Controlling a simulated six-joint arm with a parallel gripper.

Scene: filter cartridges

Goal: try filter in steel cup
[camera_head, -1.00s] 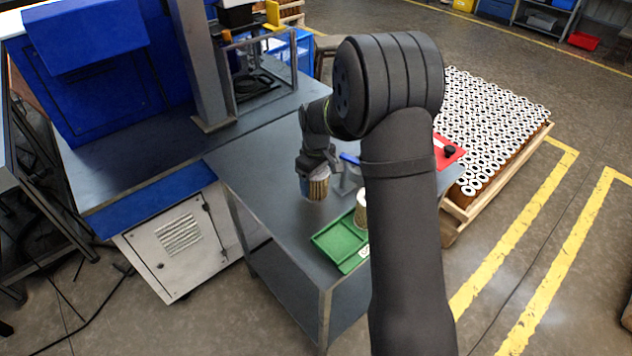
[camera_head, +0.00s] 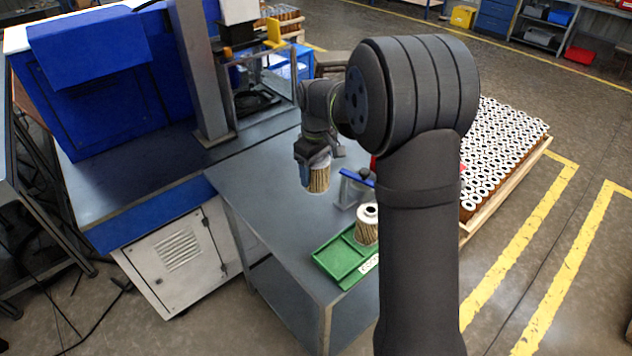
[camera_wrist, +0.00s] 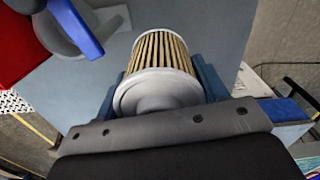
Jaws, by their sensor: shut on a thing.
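My gripper (camera_head: 318,158) is shut on a pleated filter cartridge (camera_head: 319,179) with tan pleats and a grey end cap. It holds the filter upright above the grey table. In the wrist view the filter (camera_wrist: 165,60) sits between the two blue-grey fingers. A grey metal piece with a blue bar (camera_head: 352,190) stands on the table to the right of the held filter. It also shows at the upper left of the wrist view (camera_wrist: 68,35). I cannot tell whether this is the steel cup; my arm hides part of that area.
A green tray (camera_head: 335,262) lies at the table's front edge, with another filter (camera_head: 367,226) standing in its right part. A press machine with a grey column (camera_head: 200,75) stands behind left. A pallet of filters (camera_head: 505,150) is at right. The table's left side is clear.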

